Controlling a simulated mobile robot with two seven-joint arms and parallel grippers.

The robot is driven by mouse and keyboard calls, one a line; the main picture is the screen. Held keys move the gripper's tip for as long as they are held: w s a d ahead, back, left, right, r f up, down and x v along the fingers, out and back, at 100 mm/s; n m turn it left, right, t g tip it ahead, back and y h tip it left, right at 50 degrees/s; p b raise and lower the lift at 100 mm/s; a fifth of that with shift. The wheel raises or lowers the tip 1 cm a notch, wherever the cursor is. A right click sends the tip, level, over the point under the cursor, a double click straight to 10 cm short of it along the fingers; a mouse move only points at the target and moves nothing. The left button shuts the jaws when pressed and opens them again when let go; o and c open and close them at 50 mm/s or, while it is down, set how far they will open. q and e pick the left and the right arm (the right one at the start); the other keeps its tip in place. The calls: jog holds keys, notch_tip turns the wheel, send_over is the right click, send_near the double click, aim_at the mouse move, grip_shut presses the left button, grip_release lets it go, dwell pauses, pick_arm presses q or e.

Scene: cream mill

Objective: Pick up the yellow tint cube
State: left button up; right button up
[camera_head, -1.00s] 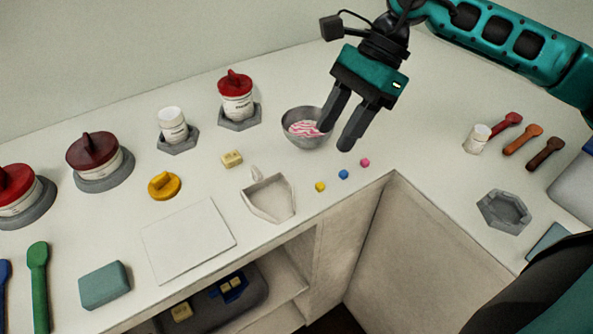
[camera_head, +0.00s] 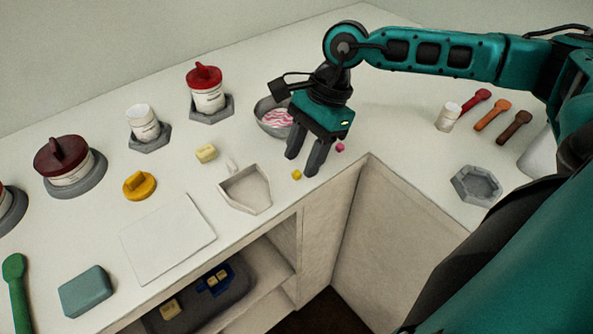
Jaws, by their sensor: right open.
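The small yellow tint cube (camera_head: 296,174) lies on the white counter near its front edge, just right of the white pentagonal tray. My right gripper (camera_head: 301,164) is open and points down, with its fingertips close above and behind the yellow cube. No cube shows held in it. I cannot tell the exact height of the fingertips over the counter. A pink cube (camera_head: 340,147) lies to the right of the gripper. The blue cube is not visible now; the fingers cover its area. My left gripper is not in view.
The white tray (camera_head: 245,208) stands close left of the yellow cube. A metal bowl (camera_head: 268,122) with pink-striped contents stands behind the gripper, partly hidden. A pale yellow block (camera_head: 206,153) and a white sheet (camera_head: 168,240) lie further left. The counter's front edge is near.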

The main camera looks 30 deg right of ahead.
aim_at(297, 175)
jog(key=shift+x, duration=1.1)
grip_shut()
